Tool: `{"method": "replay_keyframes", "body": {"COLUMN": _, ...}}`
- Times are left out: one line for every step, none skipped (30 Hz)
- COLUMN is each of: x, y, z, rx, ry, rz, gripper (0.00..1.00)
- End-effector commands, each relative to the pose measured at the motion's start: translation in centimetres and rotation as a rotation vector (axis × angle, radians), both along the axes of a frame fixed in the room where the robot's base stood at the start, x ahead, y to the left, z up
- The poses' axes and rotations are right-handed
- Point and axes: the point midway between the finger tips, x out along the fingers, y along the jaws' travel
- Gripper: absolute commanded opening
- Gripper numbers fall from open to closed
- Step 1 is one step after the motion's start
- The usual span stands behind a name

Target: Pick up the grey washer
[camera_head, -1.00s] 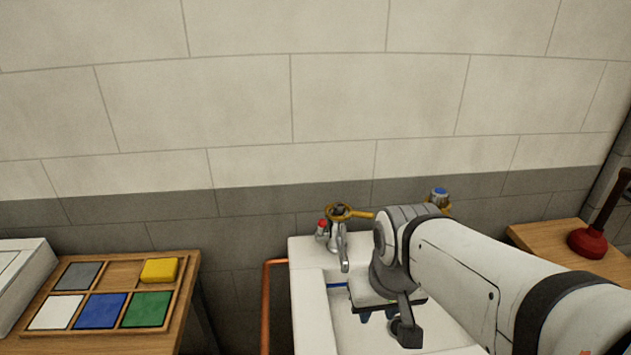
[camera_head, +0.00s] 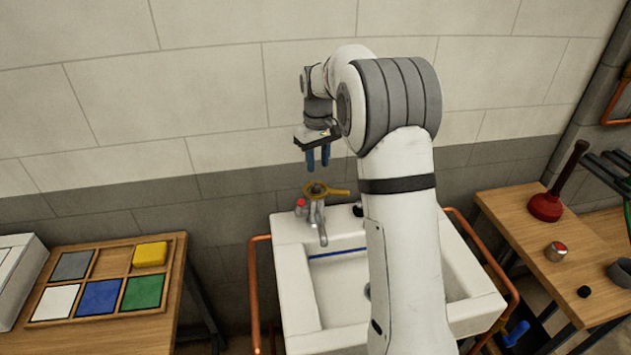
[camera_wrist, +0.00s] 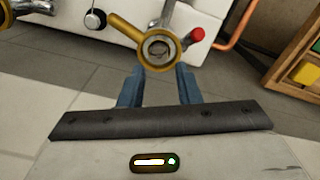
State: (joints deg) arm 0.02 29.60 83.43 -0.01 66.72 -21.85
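I cannot pick out a grey washer with certainty in either view. The chrome tap (camera_head: 318,217) stands at the back of the white sink, with a yellow ring spanner (camera_head: 325,191) around its top. In the wrist view the spanner's ring (camera_wrist: 157,48) encircles the tap's open-looking top, with a dark grey-brown centre; whether a washer sits there I cannot tell. My gripper (camera_head: 318,160) points down above the tap, clear of it. Its two blue fingers are apart with nothing between them; they also show in the wrist view (camera_wrist: 159,88).
A wooden tray (camera_head: 182,262) with grey, white, blue and green squares and a yellow block (camera_head: 150,254) stands left. Copper pipes (camera_head: 252,290) flank the sink (camera_head: 300,300).

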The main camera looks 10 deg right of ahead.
Motion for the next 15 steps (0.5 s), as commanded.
{"method": "replay_keyframes", "body": {"x": 0.4, "y": 0.0, "z": -0.2, "rx": 0.0, "ry": 0.003, "rz": 0.005, "gripper": 0.3}}
{"method": "replay_keyframes", "body": {"x": 0.5, "y": 0.0, "z": -0.4, "rx": 0.0, "ry": 0.005, "rz": 0.007, "gripper": 0.3}}
{"method": "replay_keyframes", "body": {"x": 0.7, "y": 0.0, "z": -0.8, "rx": 0.001, "ry": 0.007, "rz": 0.009, "gripper": 0.3}}
{"method": "replay_keyframes", "body": {"x": 0.7, "y": 0.0, "z": -1.1, "rx": 0.001, "ry": 0.007, "rz": 0.01, "gripper": 0.3}}
{"method": "replay_keyframes", "body": {"x": 0.7, "y": 0.0, "z": -1.4, "rx": 0.0, "ry": 0.008, "rz": 0.01, "gripper": 0.3}}
{"method": "replay_keyframes", "body": {"x": 0.7, "y": 0.0, "z": -1.9, "rx": 0.0, "ry": 0.008, "rz": 0.01, "gripper": 0.3}}
{"method": "replay_keyframes", "body": {"x": 0.7, "y": 0.1, "z": -2.2, "rx": 0.0, "ry": 0.008, "rz": 0.01, "gripper": 0.3}}
{"method": "replay_keyframes", "body": {"x": 0.7, "y": 0.1, "z": -2.6, "rx": 0.0, "ry": 0.008, "rz": 0.01, "gripper": 0.3}}
{"method": "replay_keyframes", "body": {"x": 0.7, "y": 0.1, "z": -3.0, "rx": 0.0, "ry": 0.009, "rz": 0.01, "gripper": 0.3}}
{"method": "replay_keyframes", "body": {"x": 0.8, "y": 0.1, "z": -3.3, "rx": 0.0, "ry": 0.008, "rz": 0.01, "gripper": 0.3}}
{"method": "replay_keyframes", "body": {"x": 0.9, "y": 0.1, "z": -3.6, "rx": 0.0, "ry": 0.008, "rz": 0.01, "gripper": 0.3}}
{"method": "replay_keyframes", "body": {"x": 0.9, "y": 0.2, "z": -4.0, "rx": 0.0, "ry": 0.009, "rz": 0.01, "gripper": 0.3}}
{"method": "replay_keyframes", "body": {"x": 1.0, "y": 0.2, "z": -4.5, "rx": 0.0, "ry": 0.009, "rz": 0.01, "gripper": 0.3}}
{"method": "replay_keyframes", "body": {"x": 1.1, "y": 0.3, "z": -5.0, "rx": 0.0, "ry": 0.009, "rz": 0.011, "gripper": 0.3}}
{"method": "replay_keyframes", "body": {"x": 1.3, "y": 0.3, "z": -5.6, "rx": 0.0, "ry": 0.009, "rz": 0.011, "gripper": 0.3}}
